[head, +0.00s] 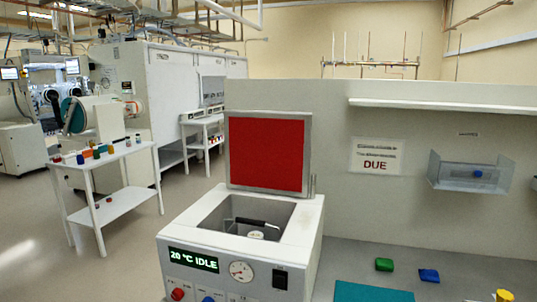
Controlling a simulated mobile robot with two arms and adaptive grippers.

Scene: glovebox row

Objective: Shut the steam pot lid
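The steam pot (240,262) is a white box at the lower middle of the head view. Its lid (268,152) stands upright at the back edge, open, with a red inner face in a grey frame. The square chamber is open and holds something with a dark handle (252,222) and a small pale round top. Neither of my grippers shows in the head view.
A green block (384,264), a blue block (429,275) and a teal mat (372,292) lie on the bench right of the pot. A clear wall bin (474,174) and a shelf (440,104) are on the partition behind. A white cart (108,206) stands on the floor at left.

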